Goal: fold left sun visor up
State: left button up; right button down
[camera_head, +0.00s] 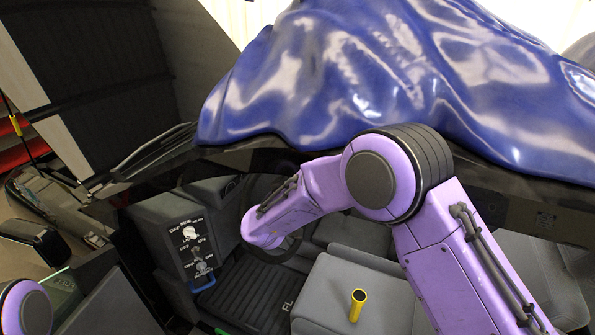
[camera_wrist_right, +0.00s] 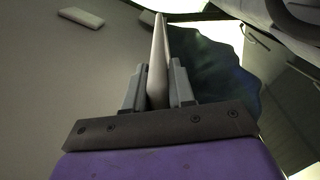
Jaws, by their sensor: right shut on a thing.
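In the right wrist view, my right gripper (camera_wrist_right: 158,82) is shut on a thin, pale panel (camera_wrist_right: 159,48), seen nearly edge-on between its two grey fingers. It looks like the sun visor. The panel points away from the gripper, and its far end is near the bright window opening. In the head view, my right arm reaches into the car from the lower right, but its gripper and the visor are not visible there. My left gripper is not in view; only a purple part of my left arm shows at the lower left corner.
A glossy blue cover (camera_head: 400,80) drapes over the car at the top. A switch panel (camera_head: 190,243) with a blue handle (camera_head: 204,286) stands left of the floor mat. A yellow cylinder (camera_head: 357,305) stands on a grey seat (camera_head: 325,290). A pale block (camera_wrist_right: 82,17) shows at upper left.

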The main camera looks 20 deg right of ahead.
dwell(0.4)
jog(key=c, duration=1)
grip_release()
jog(key=shift+c, duration=0.2)
jog(key=b+v, duration=0.3)
jog(key=v, duration=0.7)
jog(key=shift+s+a, duration=0.15)
jog(key=shift+s, duration=0.05)
